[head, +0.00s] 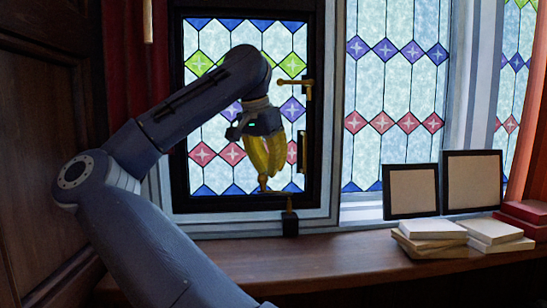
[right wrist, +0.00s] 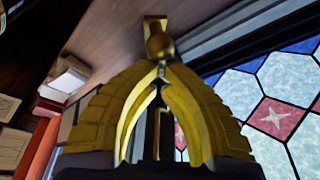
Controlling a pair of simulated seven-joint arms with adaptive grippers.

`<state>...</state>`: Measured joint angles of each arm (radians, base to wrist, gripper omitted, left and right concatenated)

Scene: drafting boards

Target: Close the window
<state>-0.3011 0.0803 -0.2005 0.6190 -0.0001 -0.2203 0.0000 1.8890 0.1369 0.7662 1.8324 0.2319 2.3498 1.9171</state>
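The window (head: 185,140) is a black-framed pane of patterned stained glass in a pale surround. From these views I cannot tell how far it stands open. A brass handle (head: 309,88) is on its right side, with a brass piece lower on the same side. A rounded brass knob (head: 263,182) is low in front of the pane; it also shows in the right wrist view (right wrist: 160,46). My right gripper (head: 264,174) points down in front of the glass. Its yellow fingertips (right wrist: 160,69) come together at the knob's narrow end. My left gripper is out of view.
A wooden sill (head: 340,255) runs below the window. A small black block (head: 290,224) stands on it. Two dark frames (head: 411,191) (head: 472,182), pale books (head: 432,229) and red books (head: 522,219) are at the right. A red curtain (head: 135,60) hangs at left.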

